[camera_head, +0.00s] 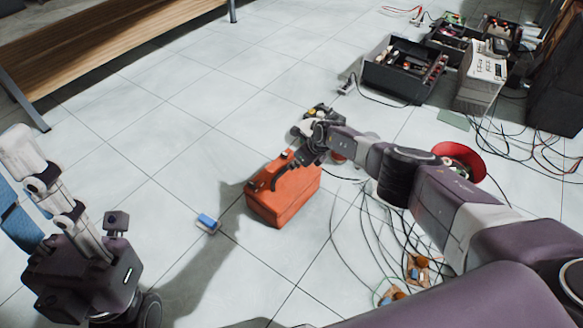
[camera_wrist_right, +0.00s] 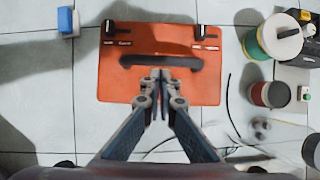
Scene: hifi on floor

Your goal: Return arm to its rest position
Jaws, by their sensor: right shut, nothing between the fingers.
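My right arm reaches in from the right in the head view. Its gripper (camera_head: 284,172) is over an orange-red toolbox (camera_head: 286,200) that stands on the tiled floor. In the right wrist view the two fingers (camera_wrist_right: 160,74) are shut together with nothing between them. Their tips overlap the lower edge of the black handle on the toolbox lid (camera_wrist_right: 120,88). I cannot tell whether they touch it. I cannot make out my left gripper's fingers in the head view.
A blue and white block (camera_head: 207,223) lies left of the toolbox. Cables, a red bowl (camera_head: 460,158) and small parts lie under and beside my right arm. A black crate (camera_head: 402,70) and a beige device (camera_head: 482,78) stand at the back right. A wooden bench (camera_head: 100,45) is at the back left.

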